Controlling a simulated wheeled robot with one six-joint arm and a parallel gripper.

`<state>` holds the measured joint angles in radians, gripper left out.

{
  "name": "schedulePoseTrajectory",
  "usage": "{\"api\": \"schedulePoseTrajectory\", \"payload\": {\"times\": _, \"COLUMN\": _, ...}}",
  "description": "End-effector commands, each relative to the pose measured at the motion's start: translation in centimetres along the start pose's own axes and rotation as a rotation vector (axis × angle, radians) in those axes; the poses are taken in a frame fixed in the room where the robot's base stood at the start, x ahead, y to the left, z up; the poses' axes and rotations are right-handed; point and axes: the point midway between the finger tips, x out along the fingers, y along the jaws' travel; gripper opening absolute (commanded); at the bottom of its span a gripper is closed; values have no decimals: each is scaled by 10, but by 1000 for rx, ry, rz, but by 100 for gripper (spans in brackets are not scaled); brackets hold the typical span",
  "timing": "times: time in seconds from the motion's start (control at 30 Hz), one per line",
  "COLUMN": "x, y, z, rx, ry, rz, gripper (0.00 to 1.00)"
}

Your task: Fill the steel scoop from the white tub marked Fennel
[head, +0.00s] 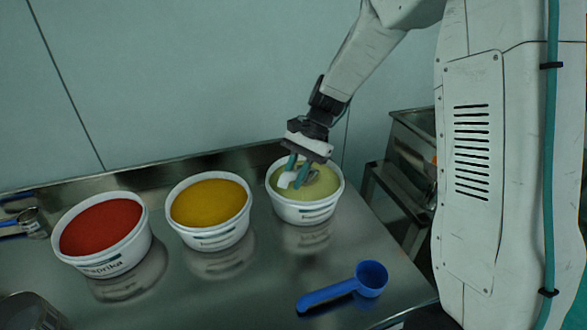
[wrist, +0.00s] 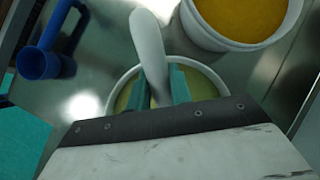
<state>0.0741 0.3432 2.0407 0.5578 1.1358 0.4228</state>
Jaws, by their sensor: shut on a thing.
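The tub of pale green-yellow powder (head: 305,213) stands at the right end of a row of white tubs. Its label is too small to read. My gripper (head: 294,176) points down over this tub, its teal fingertips at the powder. It is shut on a pale grey handle (head: 284,181), which looks like the steel scoop's. In the wrist view the handle (wrist: 149,42) runs up between the fingers (wrist: 158,90), with the tub's rim (wrist: 113,83) behind. The scoop's bowl is not clearly seen, so I cannot tell how full it is.
A tub of orange-yellow powder (head: 209,242) and a red one marked Paprika (head: 103,268) stand to the left. A blue scoop (head: 371,278) lies on the steel table at the front right. Metal utensils with blue handles (head: 22,226) lie at the left edge.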

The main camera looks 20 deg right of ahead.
Motion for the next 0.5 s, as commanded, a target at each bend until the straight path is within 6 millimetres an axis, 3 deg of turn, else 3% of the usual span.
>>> {"api": "schedulePoseTrajectory", "payload": {"times": 0.4, "x": 23, "y": 5, "z": -24, "rx": 2, "ry": -1, "rz": 0, "gripper": 0}}
{"api": "schedulePoseTrajectory", "payload": {"times": 0.5, "x": 21, "y": 4, "z": -31, "rx": 1, "ry": 1, "rz": -1, "gripper": 0}}
